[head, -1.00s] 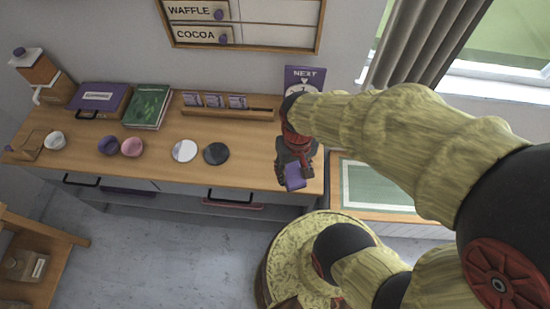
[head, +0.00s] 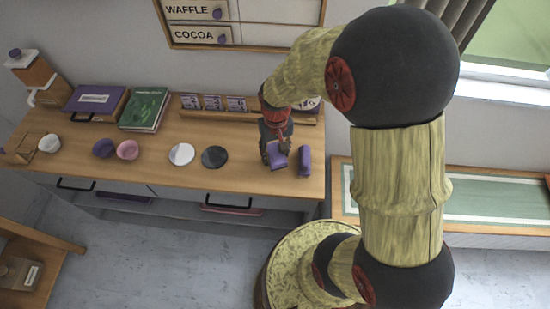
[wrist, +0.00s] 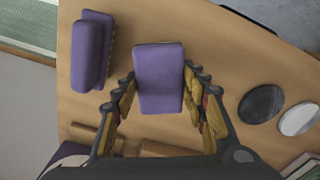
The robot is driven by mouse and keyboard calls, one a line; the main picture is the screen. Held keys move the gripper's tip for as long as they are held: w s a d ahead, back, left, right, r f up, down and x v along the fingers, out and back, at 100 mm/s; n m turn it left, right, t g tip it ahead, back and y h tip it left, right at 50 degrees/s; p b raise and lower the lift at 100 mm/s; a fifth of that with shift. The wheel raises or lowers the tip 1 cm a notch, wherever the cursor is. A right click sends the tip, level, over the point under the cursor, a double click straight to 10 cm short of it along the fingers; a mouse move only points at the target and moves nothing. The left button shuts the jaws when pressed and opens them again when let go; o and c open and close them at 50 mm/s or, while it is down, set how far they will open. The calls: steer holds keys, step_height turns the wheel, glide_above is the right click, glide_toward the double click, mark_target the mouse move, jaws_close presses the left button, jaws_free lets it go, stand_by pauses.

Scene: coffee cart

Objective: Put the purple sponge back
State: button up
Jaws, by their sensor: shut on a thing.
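The purple sponge (wrist: 158,80) is a plain block between the fingers of my gripper (wrist: 160,75) in the wrist view. My gripper is shut on it. In the head view, my gripper (head: 276,148) is over the right part of the wooden counter, with the sponge (head: 277,159) at its tip. Whether the sponge touches the counter is hard to tell. A second purple piece (head: 304,161) stands on the counter just to the right, apart from the sponge. The wrist view shows this piece (wrist: 92,50) as a long block with a raised strip along one side.
The counter (head: 245,180) ends just right of the second purple piece. A dark disc (head: 215,157) and a white disc (head: 181,154) lie to the left. A wooden card rack (head: 215,113) stands behind. Bowls and books are farther left.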

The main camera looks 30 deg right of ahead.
mark_target(275, 158)
steer(key=shift+w+f+b, duration=0.15)
steer(key=shift+f+b, duration=0.05)
steer(key=shift+f, duration=0.75)
steer(key=shift+w+f+b, duration=0.15)
steer(key=shift+f+b, duration=0.05)
steer(key=shift+f, duration=0.75)
steer(key=shift+f, duration=0.15)
steer(key=o, duration=0.9)
steer(key=shift+o, duration=0.6)
